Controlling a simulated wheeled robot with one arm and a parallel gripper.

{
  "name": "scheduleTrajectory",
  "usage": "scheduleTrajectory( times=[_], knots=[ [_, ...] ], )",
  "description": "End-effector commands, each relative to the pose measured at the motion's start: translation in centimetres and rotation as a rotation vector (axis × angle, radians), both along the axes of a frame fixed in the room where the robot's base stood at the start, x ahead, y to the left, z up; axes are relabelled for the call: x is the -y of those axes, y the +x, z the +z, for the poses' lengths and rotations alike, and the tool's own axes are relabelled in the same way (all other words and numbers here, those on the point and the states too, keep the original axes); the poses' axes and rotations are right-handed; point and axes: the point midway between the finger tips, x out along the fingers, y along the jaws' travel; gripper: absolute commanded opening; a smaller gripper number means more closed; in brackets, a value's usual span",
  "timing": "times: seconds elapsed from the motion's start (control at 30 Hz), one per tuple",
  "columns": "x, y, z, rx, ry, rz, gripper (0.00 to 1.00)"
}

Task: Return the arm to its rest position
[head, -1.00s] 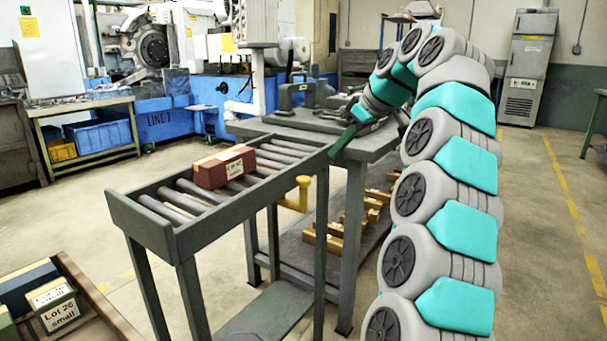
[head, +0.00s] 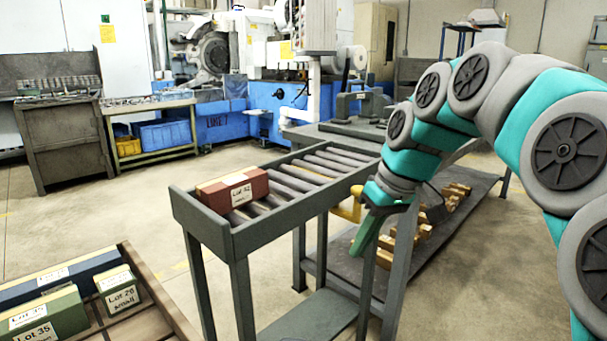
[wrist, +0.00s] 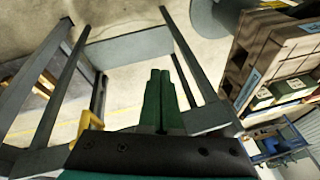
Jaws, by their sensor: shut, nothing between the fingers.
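My grey and teal arm comes in from the right in the head view and bends down at the wrist. My gripper (head: 363,243) points down beside the front right side of the roller conveyor (head: 205,236), apart from the red box. In the wrist view its two green fingers (wrist: 160,78) lie together with nothing between them. The conveyor's legs and lower shelf show around the fingers in that view.
A red box labelled Lot 42 (head: 232,192) sits on the rollers. A pallet (head: 158,316) with labelled boxes stands at the lower left. A grey workbench (head: 335,138) with yellow blocks (head: 458,192) on its lower shelf is behind my gripper. Open floor lies at the left.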

Motion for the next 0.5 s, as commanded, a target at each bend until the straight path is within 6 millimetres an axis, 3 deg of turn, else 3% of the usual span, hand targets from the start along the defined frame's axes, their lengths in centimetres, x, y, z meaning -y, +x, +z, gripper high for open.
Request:
scheduleTrajectory(
  times=[0.03,0.23,0.5],
  knots=[
    [-0.1,-1.9,-1.0,-0.026,-0.016,-0.016,0.0],
    [-0.1,-8.5,-6.0,-0.132,-0.092,-0.111,0.0],
    [1.8,-18.1,-13.0,-0.26,-0.203,-0.275,0.0]
  ],
)
